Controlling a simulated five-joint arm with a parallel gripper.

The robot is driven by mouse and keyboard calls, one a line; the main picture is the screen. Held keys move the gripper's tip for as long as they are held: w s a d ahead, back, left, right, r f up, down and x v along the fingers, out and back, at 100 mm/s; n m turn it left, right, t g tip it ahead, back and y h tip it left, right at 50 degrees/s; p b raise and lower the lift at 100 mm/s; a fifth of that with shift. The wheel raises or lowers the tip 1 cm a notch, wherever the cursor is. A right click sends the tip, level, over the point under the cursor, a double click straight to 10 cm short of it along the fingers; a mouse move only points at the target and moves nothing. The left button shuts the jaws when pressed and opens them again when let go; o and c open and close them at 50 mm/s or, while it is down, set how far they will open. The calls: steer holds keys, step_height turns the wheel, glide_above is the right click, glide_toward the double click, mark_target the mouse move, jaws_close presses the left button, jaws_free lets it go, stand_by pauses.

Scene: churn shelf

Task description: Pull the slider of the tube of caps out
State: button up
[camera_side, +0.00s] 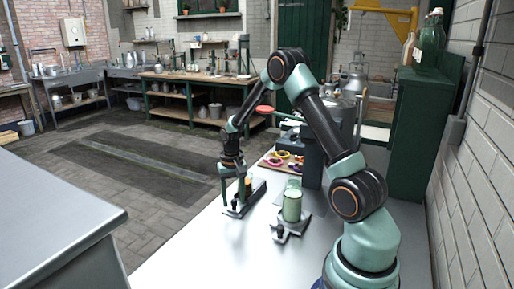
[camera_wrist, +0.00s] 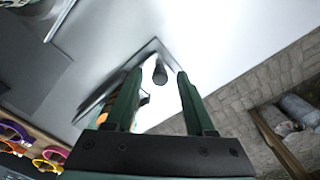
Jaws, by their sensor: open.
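My gripper (camera_side: 231,196) points down at the left-hand dispenser on the bench, its two green fingers apart. In the wrist view my gripper (camera_wrist: 159,76) has a dark upright knob (camera_wrist: 160,73) between its fingertips, with gaps on both sides. The knob appears to belong to the flat slider base (camera_side: 257,187) of this dispenser. An orange-brown tube (camera_side: 248,186) stands on that base, partly hidden by a finger. A second dispenser with a green cylinder (camera_side: 292,206) and a dark knob (camera_side: 280,231) stands to the right. I cannot tell what each tube contains.
A wooden board (camera_side: 270,163) with colored rings lies behind the dispensers; some rings (camera_wrist: 50,155) show at the wrist view's lower left. The pale bench top (camera_side: 205,245) is clear in front and left. A grey counter (camera_side: 60,225) stands at the left.

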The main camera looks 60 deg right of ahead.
steer(key=shift+c, duration=0.3)
jaws_close()
steer(key=shift+a+r, duration=0.1)
stand_by(1.0)
